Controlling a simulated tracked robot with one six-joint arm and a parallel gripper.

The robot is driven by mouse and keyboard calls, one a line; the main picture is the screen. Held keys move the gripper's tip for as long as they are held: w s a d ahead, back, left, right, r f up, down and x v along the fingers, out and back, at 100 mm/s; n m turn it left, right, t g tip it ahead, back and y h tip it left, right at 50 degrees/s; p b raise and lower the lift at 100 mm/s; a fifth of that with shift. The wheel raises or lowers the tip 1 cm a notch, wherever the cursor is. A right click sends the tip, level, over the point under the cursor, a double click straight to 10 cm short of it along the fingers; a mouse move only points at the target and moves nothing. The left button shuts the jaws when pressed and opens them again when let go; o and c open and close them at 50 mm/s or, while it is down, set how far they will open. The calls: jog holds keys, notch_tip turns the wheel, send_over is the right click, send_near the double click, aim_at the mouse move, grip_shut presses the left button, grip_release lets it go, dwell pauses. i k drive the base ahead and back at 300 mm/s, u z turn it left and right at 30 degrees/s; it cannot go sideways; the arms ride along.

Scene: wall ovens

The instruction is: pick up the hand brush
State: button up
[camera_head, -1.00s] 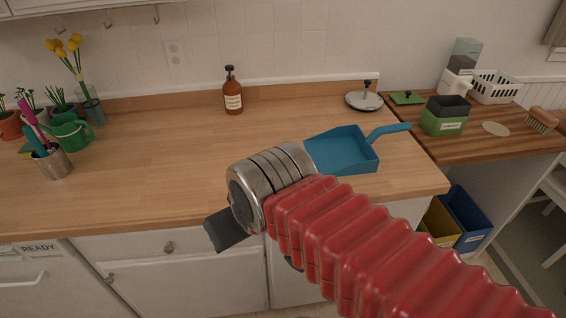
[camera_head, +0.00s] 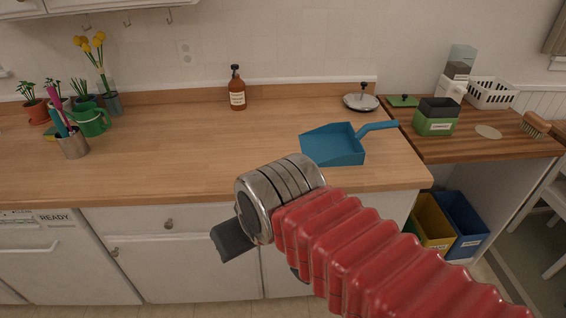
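The hand brush (camera_head: 535,124) lies at the far right on the darker wooden counter; it has a tan wooden back and pale bristles. My gripper (camera_head: 232,240) is in front of the main counter's front edge, low in the middle of the view, far to the left of the brush and apart from it. Only a dark finger part shows beyond my metal wrist; the rest is hidden, so its opening does not show.
A blue dustpan (camera_head: 335,146) lies on the main counter (camera_head: 200,150) behind my arm. A green box (camera_head: 436,117), a beige disc (camera_head: 488,132) and a white basket (camera_head: 491,93) are near the brush. Yellow (camera_head: 432,224) and blue (camera_head: 462,222) bins stand below.

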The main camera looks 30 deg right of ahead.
aim_at(532, 124)
jog(key=u, duration=0.05)
jog(key=k, duration=0.45)
jog(key=z, duration=1.05)
jog(key=i, duration=1)
jog(key=z, duration=0.05)
jog(key=k, duration=0.5)
